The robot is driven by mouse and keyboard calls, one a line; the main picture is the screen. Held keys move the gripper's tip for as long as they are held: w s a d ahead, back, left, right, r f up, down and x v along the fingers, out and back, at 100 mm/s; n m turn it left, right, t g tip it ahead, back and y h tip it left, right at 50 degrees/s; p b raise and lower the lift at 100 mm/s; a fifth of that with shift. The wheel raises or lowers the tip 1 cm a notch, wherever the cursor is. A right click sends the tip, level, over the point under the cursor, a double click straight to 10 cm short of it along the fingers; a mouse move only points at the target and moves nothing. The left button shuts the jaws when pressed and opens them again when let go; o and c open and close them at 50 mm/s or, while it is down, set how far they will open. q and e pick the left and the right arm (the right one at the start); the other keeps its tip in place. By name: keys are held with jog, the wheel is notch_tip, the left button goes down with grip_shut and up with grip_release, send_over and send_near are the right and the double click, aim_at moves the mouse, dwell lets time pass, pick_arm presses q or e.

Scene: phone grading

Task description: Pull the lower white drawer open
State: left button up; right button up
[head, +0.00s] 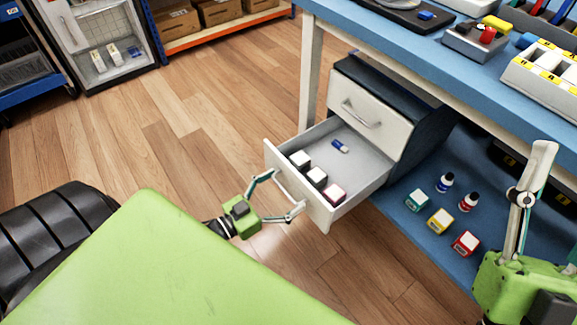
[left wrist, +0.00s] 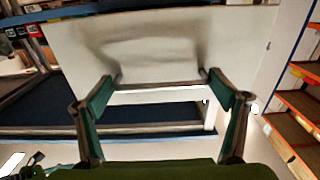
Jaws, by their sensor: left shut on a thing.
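The lower white drawer (head: 322,218) is pulled well out of the dark cabinet under the blue table, and its inside shows. My left gripper (head: 287,190) is at the drawer's front, its two fingers reaching to the handle (head: 290,188) and shut on it. In the left wrist view the white drawer front (left wrist: 170,45) fills the upper middle, with the fingertips (left wrist: 160,83) against it. The exact finger contact is partly hidden. My right gripper (head: 528,175) is raised at the right edge, away from the drawer; its finger opening is unclear.
The drawer holds several small boxes (head: 317,177) and a blue-and-white item (head: 340,146). The upper drawer (head: 368,112) is shut. Small boxes and bottles stand on the blue lower shelf (head: 400,222) at right. The wooden floor (head: 200,140) left of the drawer is clear.

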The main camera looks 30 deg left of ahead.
pick_arm(q)
jog(key=shift+s+d, duration=0.1)
jog(key=shift+s, duration=0.05)
jog(key=o, duration=1.3)
jog(key=v, duration=1.2)
